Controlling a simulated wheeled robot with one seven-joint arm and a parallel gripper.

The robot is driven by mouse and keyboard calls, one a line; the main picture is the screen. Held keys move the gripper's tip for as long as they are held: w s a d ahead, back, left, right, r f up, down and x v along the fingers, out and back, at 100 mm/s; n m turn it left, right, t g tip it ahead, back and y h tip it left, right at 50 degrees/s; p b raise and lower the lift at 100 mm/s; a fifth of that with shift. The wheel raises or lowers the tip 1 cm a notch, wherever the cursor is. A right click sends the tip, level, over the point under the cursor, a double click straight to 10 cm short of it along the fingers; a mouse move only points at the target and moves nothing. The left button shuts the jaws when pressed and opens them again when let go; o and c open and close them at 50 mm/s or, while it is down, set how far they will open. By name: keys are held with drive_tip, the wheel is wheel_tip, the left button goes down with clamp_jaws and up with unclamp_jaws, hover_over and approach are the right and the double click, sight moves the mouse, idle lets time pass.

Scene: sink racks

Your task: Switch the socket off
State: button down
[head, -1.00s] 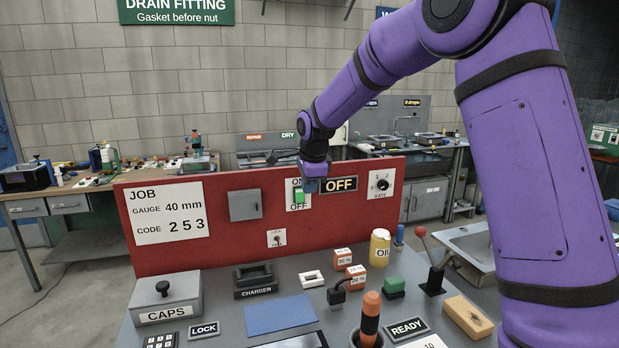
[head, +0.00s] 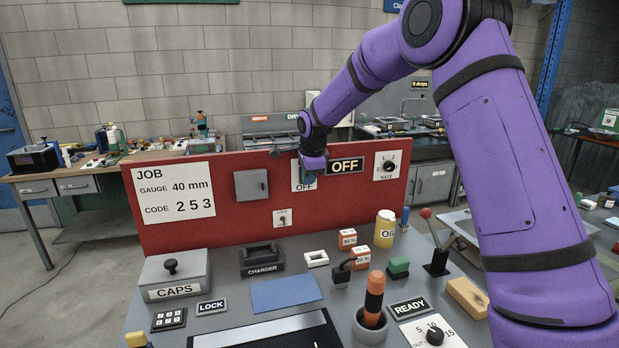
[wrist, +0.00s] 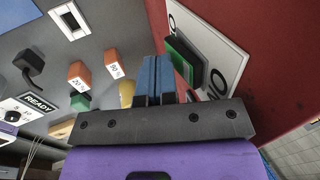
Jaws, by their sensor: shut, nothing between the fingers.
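The socket switch is a white plate (head: 297,184) on the red panel, with "OFF" printed at its lower end. My gripper (head: 308,180) is in front of it and hides its green rocker in the head view. In the wrist view the plate (wrist: 211,48) and green rocker (wrist: 184,62) lie right of my shut, empty blue fingers (wrist: 155,68). The fingertips are close to the rocker; I cannot tell whether they touch it. A black sign (head: 345,166) beside the plate reads OFF.
The red panel (head: 240,225) also carries a grey box (head: 251,184), a rate dial (head: 388,166) and a small lock switch (head: 282,218). Below it, the bench holds a charger (head: 262,257), a yellow can (head: 385,229) and a red-knobbed lever (head: 432,240).

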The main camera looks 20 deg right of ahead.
drive_tip(key=shift+w+f+t, duration=0.15)
drive_tip(key=shift+w+t, duration=0.1)
drive_tip(key=shift+t, duration=0.05)
drive_tip(key=shift+r, duration=0.85)
